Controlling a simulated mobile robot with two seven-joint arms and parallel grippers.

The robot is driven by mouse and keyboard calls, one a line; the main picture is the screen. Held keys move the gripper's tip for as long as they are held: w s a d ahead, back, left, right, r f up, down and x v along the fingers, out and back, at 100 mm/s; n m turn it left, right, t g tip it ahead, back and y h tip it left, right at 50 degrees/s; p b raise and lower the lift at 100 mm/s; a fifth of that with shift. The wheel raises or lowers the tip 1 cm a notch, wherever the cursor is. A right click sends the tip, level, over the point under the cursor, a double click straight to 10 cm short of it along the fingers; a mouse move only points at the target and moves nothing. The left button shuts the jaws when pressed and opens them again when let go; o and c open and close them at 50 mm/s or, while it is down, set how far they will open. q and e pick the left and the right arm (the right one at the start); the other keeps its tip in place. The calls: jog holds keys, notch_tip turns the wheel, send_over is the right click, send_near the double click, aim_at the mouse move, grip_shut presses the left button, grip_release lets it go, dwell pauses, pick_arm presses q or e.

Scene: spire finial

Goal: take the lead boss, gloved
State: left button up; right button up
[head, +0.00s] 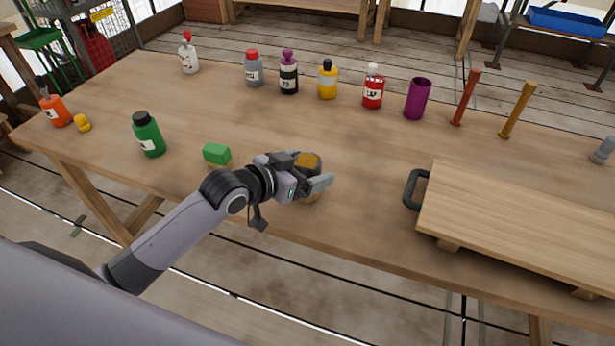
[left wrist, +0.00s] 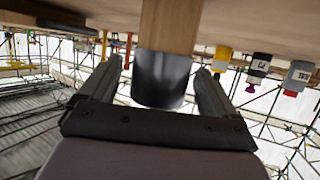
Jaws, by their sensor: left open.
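A dark grey cylinder, which looks like the lead boss (head: 308,161), is at my left gripper near the table's front edge, with an ochre patch on its top. In the left wrist view the grey cylinder (left wrist: 162,82) sits on the end of a wooden block (left wrist: 170,25). My left gripper (head: 322,174) is open, with one finger on each side of the cylinder; in the left wrist view (left wrist: 160,68) gaps show between it and both fingers. The gripper hides part of it in the head view. I cannot make out a glove. My right gripper is not in view.
The wooden table (head: 370,200) carries a green block (head: 217,154) and a green bottle (head: 148,134) to the left. Several bottles and a purple cup (head: 417,98) stand along the back. A raised board (head: 520,220) with a dark handle (head: 412,188) is at right.

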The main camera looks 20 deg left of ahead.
pick_arm(q)
jog(key=shift+w+d+f, duration=0.15)
jog(key=shift+w, duration=0.1)
jog(key=c, duration=1.2)
jog(key=shift+o, duration=0.2)
